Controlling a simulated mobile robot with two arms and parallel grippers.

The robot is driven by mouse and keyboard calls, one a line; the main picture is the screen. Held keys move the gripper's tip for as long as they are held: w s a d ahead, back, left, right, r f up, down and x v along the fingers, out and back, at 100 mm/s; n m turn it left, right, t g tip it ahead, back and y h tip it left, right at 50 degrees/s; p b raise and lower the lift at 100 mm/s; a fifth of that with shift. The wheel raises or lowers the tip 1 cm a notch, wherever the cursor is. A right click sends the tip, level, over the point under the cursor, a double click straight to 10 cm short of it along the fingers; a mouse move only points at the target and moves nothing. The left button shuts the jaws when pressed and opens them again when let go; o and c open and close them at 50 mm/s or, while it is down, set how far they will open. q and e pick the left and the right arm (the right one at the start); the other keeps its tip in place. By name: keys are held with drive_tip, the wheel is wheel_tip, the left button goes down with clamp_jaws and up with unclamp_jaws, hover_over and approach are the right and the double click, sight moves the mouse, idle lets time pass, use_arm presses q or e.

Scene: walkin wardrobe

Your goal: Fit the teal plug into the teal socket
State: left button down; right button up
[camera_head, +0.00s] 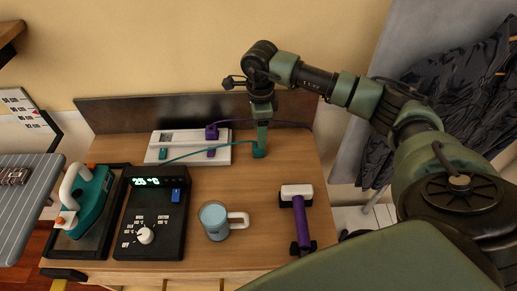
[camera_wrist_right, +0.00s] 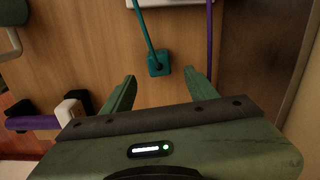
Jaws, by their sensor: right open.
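The teal plug (camera_head: 259,152) lies on the wooden tabletop, right of the white socket strip (camera_head: 222,157). In the right wrist view the plug (camera_wrist_right: 158,65) lies just beyond the fingertips, roughly midway between them, with its teal cable running up. My right gripper (camera_head: 262,142) is open and points down at the plug; in the wrist view its two fingers (camera_wrist_right: 159,78) are apart and empty. A small teal part (camera_head: 162,154) shows at the strip's left end; I cannot tell if it is the teal socket. My left gripper is not in view.
A purple plug (camera_head: 211,132) with a purple cable is at the strip. A teal iron (camera_head: 91,192), a black control unit (camera_head: 152,222), a mug (camera_head: 215,219) and a purple-handled tool (camera_head: 300,215) stand nearer. A dark back panel (camera_head: 120,112) stands behind the strip.

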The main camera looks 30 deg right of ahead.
sight(259, 150)
drive_tip(key=f, duration=0.1)
drive_tip(key=f+p, duration=0.1)
drive_tip(key=f, duration=0.1)
drive_tip(key=f+p, duration=0.1)
drive_tip(key=shift+a+f, duration=0.25)
drive_tip(key=shift+f, duration=0.25)
clamp_jaws()
drive_tip(key=shift+r, duration=0.15)
